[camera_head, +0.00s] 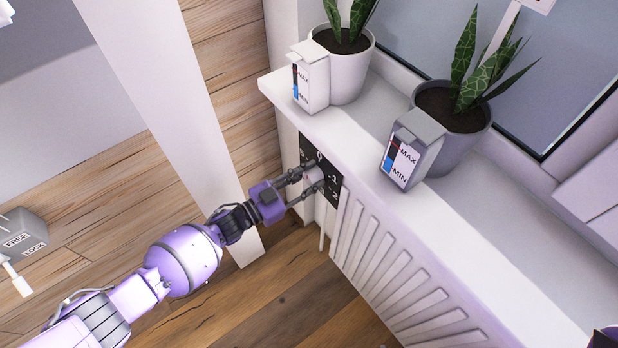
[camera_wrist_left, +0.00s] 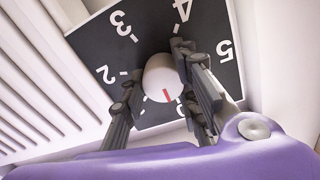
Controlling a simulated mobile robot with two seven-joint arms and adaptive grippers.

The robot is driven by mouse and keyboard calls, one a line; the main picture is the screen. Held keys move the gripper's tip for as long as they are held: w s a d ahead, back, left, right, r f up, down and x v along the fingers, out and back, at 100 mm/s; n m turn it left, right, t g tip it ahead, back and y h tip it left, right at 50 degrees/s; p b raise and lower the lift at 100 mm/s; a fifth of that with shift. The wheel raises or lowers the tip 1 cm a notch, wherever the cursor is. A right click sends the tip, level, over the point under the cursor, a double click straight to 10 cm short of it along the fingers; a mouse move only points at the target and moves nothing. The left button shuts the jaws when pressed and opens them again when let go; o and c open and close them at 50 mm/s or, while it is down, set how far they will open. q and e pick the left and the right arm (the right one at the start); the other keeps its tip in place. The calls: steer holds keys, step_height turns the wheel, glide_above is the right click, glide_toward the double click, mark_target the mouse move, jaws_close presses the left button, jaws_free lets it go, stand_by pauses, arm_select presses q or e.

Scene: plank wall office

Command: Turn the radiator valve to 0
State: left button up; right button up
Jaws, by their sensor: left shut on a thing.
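The radiator valve is a white round knob (camera_head: 314,175) on a black dial plate (camera_head: 333,190) at the left end of the radiator. My left gripper (camera_head: 311,180) is shut on the knob, with fingers on both sides of it. In the left wrist view the knob (camera_wrist_left: 166,78) carries a red line that points down in the picture. The digits 2, 3, 4 and 5 on the plate (camera_wrist_left: 152,38) are readable. A mark near the red line's end is partly hidden by a finger, so I cannot tell for certain which digit it is. My right gripper does not show.
The white ribbed radiator (camera_head: 375,255) stands under a white sill (camera_head: 480,235). Two potted plants (camera_head: 343,70) (camera_head: 455,105) and two MAX/MIN boxes (camera_head: 312,80) (camera_head: 411,150) stand on the sill above the valve. A grey FREE/LOCK box (camera_head: 20,235) is at the far left.

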arm_select(q)
steer(key=shift+s+d+f, duration=0.1)
steer(key=shift+s+f, duration=0.3)
steer(key=o, duration=1)
steer(key=shift+r, duration=0.1)
steer(key=shift+w+r, duration=0.1)
steer(key=shift+w, duration=0.05)
steer(key=v, duration=1.2)
